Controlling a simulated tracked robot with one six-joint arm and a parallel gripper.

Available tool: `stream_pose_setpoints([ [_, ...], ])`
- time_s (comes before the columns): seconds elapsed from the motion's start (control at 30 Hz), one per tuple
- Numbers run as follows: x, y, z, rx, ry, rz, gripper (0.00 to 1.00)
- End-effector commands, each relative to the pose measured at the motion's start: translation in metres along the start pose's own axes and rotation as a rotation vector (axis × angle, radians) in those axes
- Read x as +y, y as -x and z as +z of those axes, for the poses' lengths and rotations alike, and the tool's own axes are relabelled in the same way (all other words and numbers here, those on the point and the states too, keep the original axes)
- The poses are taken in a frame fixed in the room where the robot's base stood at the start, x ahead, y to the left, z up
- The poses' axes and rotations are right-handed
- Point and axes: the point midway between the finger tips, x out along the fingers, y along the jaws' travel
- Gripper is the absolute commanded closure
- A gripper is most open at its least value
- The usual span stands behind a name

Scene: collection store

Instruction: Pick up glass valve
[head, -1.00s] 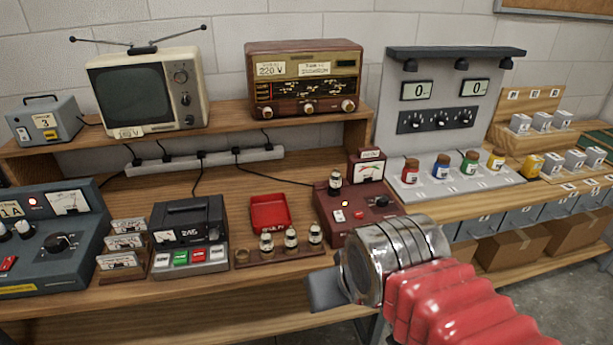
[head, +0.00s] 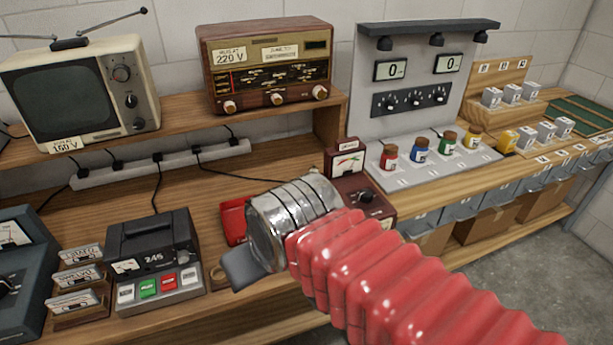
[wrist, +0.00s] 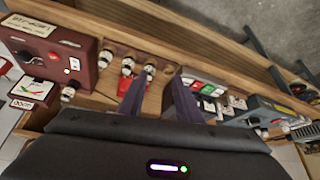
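Small glass valves with pale bases stand in a wooden rack. The wrist view shows three of them: a left one (wrist: 105,58), a middle one (wrist: 127,66) and a right one (wrist: 150,70). Another valve (wrist: 69,92) sits on the maroon tester (wrist: 50,55). My gripper (wrist: 158,82) is open and empty, its two dark fingers apart, with the rack beyond the tips. In the head view my gripper (head: 245,268) and red-sleeved arm hide the valves; only the rack's empty left hole (head: 217,274) shows. The tester (head: 365,195) is partly covered there.
A red tray (head: 234,218) lies behind my gripper, partly hidden. A cassette recorder (head: 155,255) and cassette rack (head: 78,285) stand left. A television (head: 80,90) and radio (head: 265,65) stand on the shelf. Coloured jars (head: 420,150) stand right.

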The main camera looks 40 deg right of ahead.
Motion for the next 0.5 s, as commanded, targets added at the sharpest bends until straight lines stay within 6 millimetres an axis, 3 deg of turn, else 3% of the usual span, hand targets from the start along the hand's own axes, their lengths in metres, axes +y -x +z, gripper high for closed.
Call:
stream_pose_setpoints([
  [0.23, 0.0000, 0.0000, 0.0000, 0.000, 0.000, 0.000, 0.69],
  [0.5, -0.0052, -0.0074, 0.0002, -0.024, -0.100, -0.038, 0.50],
])
